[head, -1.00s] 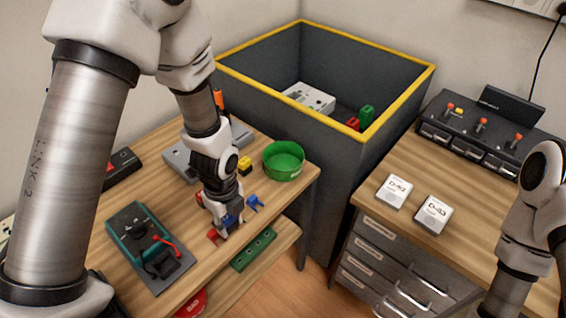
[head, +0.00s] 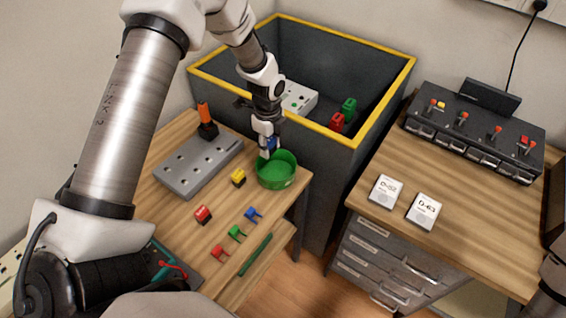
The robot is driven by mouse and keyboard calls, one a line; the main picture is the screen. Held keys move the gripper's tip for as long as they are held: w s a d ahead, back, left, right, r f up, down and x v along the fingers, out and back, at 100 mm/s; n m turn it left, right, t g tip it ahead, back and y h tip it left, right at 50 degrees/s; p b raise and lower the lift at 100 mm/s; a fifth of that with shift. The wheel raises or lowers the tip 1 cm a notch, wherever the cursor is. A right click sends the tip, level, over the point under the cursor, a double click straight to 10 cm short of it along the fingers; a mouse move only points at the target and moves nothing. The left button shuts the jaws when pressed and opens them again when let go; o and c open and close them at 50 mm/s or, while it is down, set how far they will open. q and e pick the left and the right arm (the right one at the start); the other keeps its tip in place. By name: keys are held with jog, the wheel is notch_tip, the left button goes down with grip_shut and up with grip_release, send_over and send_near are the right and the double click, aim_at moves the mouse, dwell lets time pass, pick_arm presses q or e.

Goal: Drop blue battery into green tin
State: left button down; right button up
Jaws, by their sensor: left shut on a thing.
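The green tin (head: 288,183) is a round, open tub at the back right corner of the left wooden table. My left gripper (head: 268,149) points down over the left rear part of the tin's rim. It is shut on the blue battery (head: 271,143), of which only a small blue patch shows between the fingers. I cannot tell how far the battery is above the tin's floor. My right gripper is out of view; only part of that arm shows at the lower right.
A yellow block (head: 238,177) and a red block (head: 203,215) stand left of the tin. Blue (head: 252,214), green (head: 237,232) and red (head: 219,253) clips lie in front. A grey holed plate (head: 178,177) is at left. A yellow-rimmed dark bin (head: 330,195) stands behind.

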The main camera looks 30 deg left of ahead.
pick_arm(q)
jog(key=b, duration=0.6)
send_over(271, 173)
notch_tip(271, 173, down, 6)
jog(key=shift+f, duration=0.1)
jog(key=shift+p, duration=0.3)
jog(key=c, duration=0.7)
grip_release()
jog(key=shift+o, duration=0.2)
jog(key=shift+s, duration=0.1)
notch_tip(271, 173, up, 12)
jog(key=shift+r, duration=0.1)
